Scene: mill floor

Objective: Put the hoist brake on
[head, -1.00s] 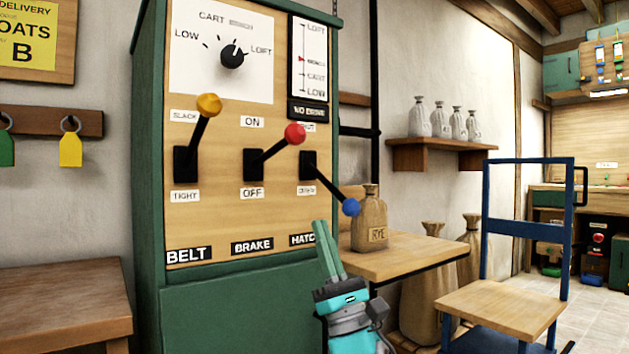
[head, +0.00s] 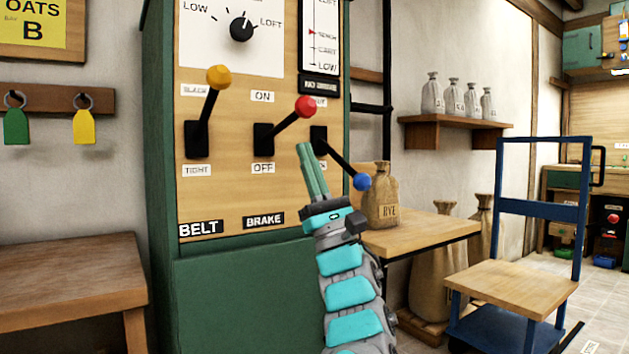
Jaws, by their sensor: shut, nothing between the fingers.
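The brake lever (head: 286,126) has a red knob (head: 306,106) and sits between the ON label above and the OFF label below, over the word BRAKE. Its rod tilts upward and out from the panel. My gripper (head: 305,146) is shut and empty, fingers pointing up, a little below the red knob. In the picture the fingertips lie between the brake lever and the hatch lever (head: 340,158), whose blue knob (head: 361,182) points down. I cannot tell how far the fingers are from the panel. The hatch label is mostly hidden behind my gripper.
The belt lever (head: 209,104) with its yellow knob stands left of the brake lever, tilted up. A table (head: 425,232) with a rye sack (head: 381,196) is right of the green cabinet (head: 240,300). A blue cart (head: 522,280) stands further right. A wooden bench (head: 65,265) is at left.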

